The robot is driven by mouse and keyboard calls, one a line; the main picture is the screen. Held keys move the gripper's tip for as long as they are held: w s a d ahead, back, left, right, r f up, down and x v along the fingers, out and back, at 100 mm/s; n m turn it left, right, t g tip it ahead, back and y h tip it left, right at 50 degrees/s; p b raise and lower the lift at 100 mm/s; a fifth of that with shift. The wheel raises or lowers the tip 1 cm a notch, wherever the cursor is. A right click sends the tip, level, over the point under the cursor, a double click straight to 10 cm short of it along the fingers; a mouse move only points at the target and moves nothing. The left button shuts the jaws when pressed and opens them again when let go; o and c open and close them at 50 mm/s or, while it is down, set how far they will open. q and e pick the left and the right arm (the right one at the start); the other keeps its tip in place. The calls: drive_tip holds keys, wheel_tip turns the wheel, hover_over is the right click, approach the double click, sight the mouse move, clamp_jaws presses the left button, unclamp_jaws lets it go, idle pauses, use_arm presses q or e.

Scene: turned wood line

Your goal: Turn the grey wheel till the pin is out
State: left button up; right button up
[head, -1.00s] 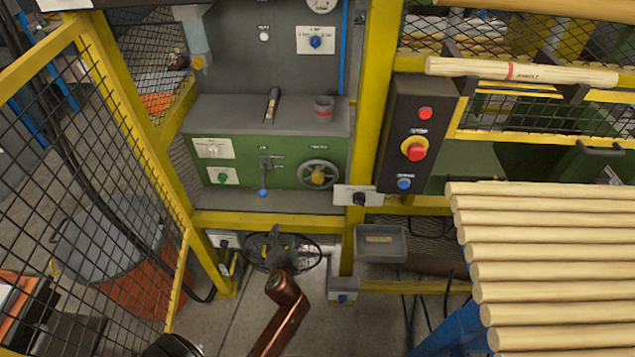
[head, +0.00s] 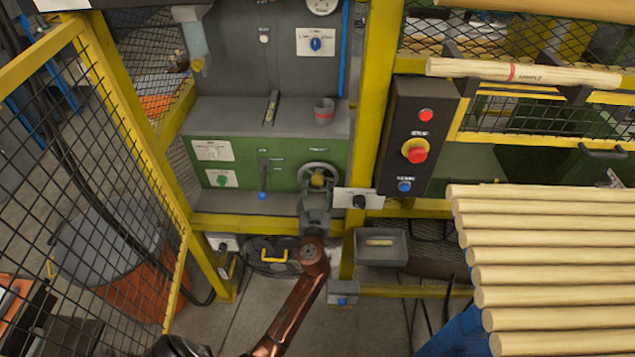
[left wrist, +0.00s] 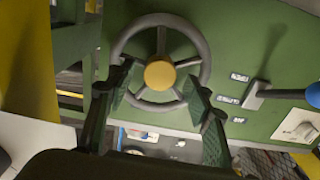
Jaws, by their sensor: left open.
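The grey wheel (head: 318,165) is on the green front panel of the machine, with a yellow hub (head: 318,180). My left gripper (head: 317,194) is in front of its lower part and hides some of it. In the left wrist view the wheel's rim (left wrist: 204,58) and spokes show around the yellow hub (left wrist: 160,74). There the two fingers of my left gripper (left wrist: 160,85) stand apart, one on each side of the hub, over the lower rim. I cannot tell whether they touch it. A small pale piece (head: 272,104) lies in a slot on the grey ledge; I cannot tell if it is the pin.
A lever with a blue knob (head: 263,196) is left of the wheel. A white switch plate (head: 347,198) is close on the right, beside a yellow post (head: 372,90). A grey cup (head: 324,112) stands on the ledge above. A mesh guard (head: 100,150) is at the left.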

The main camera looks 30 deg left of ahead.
sight(317, 183)
use_arm(q)
drive_tip(key=shift+x, duration=1.65)
drive_tip(key=shift+c, duration=0.2)
clamp_jaws()
